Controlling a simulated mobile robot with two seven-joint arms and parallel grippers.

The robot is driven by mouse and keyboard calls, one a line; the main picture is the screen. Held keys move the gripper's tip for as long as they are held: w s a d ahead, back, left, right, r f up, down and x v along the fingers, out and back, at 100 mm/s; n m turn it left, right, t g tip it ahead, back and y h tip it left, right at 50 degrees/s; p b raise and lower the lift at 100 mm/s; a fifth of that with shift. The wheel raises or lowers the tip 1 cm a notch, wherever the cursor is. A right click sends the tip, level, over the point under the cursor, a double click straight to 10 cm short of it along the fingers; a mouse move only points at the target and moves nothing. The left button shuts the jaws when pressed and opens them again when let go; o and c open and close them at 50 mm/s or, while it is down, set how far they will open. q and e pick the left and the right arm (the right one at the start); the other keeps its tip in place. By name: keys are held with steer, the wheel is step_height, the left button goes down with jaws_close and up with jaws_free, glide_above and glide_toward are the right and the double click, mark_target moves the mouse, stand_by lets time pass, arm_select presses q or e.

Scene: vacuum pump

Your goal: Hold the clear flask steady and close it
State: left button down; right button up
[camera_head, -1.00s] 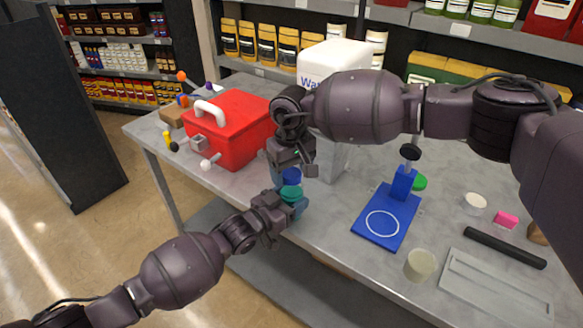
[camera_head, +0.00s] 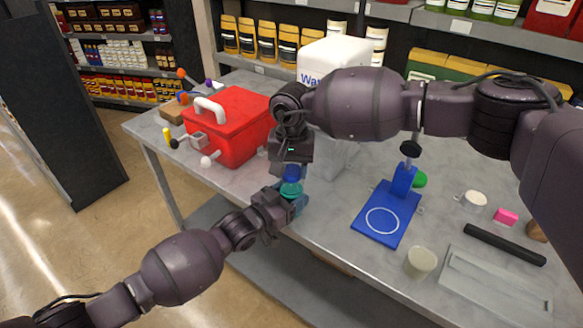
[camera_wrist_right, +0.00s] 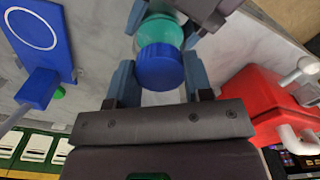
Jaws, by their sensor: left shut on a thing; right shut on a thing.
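The clear flask (camera_head: 291,189) shows a teal-green part in the head view, with a blue cap (camera_head: 292,172) at its top. My left gripper (camera_head: 289,199) is shut around the flask at the table's front edge, and its fingers hide most of the body. My right gripper (camera_head: 292,164) points down from above, shut on the blue cap. In the right wrist view, the cap (camera_wrist_right: 160,66) sits between my right gripper's fingers (camera_wrist_right: 160,82), right against the teal part (camera_wrist_right: 157,31). I cannot tell how tightly the cap is seated.
A red box with a white handle (camera_head: 232,128) stands to the left. A white container (camera_head: 335,60) is close behind my right arm. A blue stand (camera_head: 386,214), a beige cup (camera_head: 420,262), a black bar (camera_head: 504,245) and a grey tray (camera_head: 497,285) lie to the right.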

steer(key=m, duration=1.2)
steer(key=shift+m, duration=0.4)
steer(key=m, duration=1.1)
steer(key=shift+f, duration=0.1)
steer(key=m, duration=1.4)
